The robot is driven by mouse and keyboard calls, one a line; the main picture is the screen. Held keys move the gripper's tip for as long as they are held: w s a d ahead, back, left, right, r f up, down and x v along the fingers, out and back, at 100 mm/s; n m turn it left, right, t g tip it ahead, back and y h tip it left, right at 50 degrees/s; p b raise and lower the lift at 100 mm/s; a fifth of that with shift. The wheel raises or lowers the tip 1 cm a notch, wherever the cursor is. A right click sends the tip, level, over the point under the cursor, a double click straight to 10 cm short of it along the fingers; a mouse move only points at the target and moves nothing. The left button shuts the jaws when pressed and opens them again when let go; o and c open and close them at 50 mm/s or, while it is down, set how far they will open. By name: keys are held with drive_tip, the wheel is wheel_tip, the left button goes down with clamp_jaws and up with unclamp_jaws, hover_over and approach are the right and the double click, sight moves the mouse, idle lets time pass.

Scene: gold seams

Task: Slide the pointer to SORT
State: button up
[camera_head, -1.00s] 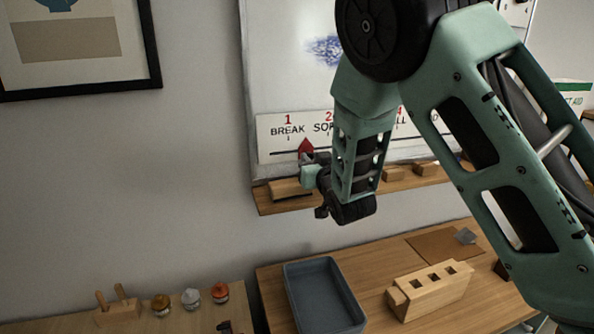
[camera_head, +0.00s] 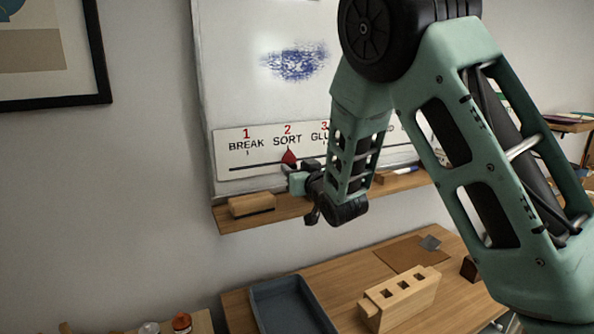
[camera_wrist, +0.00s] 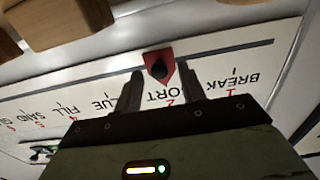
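The red pointer (camera_head: 289,158) sits on the slot of the white scale strip (camera_head: 225,160) on the whiteboard. Its tip is up, directly below the word SORT (camera_head: 287,140) and the red 2. In the wrist view, the pointer (camera_wrist: 166,57) has a dark round knob. My gripper (camera_wrist: 158,71) has its two fingers apart, one on each side of the knob, with visible gaps. In the head view, my gripper (camera_head: 287,172) is at the pointer's lower edge. My arm hides the labels further right.
A wooden ledge (camera_head: 290,208) runs below the strip, with a wooden eraser block (camera_head: 251,204) on its left. Below stand a blue-grey tray (camera_head: 262,310) and a wooden block with square holes (camera_head: 400,298) on a table.

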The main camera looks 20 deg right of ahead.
drive_tip(key=shift+s, duration=0.1)
drive_tip(key=s+b, duration=1.7)
drive_tip(key=shift+s, duration=0.15)
idle(0.4)
drive_tip(key=s+a+f+n+g+y+p, duration=0.1)
drive_tip(key=s+a+f+n+g+y, duration=0.1)
drive_tip(key=s+a+f+g, duration=0.4)
drive_tip(key=s+a+f+n+g+y+p, duration=0.1)
drive_tip(key=s+a+f+n+g+y, duration=0.2)
drive_tip(key=a+f, duration=0.65)
drive_tip(key=s+f+n+g+h, duration=0.1)
drive_tip(key=s+f+g, duration=0.1)
drive_tip(key=s, duration=0.3)
drive_tip(key=s+a+f+g+h, duration=0.1)
drive_tip(key=s+f+g+h, duration=0.1)
drive_tip(key=s+g, duration=0.2)
drive_tip(key=s+f+n+g+h+p, duration=0.1)
drive_tip(key=s+f+g, duration=0.1)
drive_tip(key=s, duration=0.4)
drive_tip(key=shift+s+a+f+n+g, duration=0.15)
drive_tip(key=shift+s+a+n+g, duration=0.15)
drive_tip(key=shift+s+g, duration=0.15)
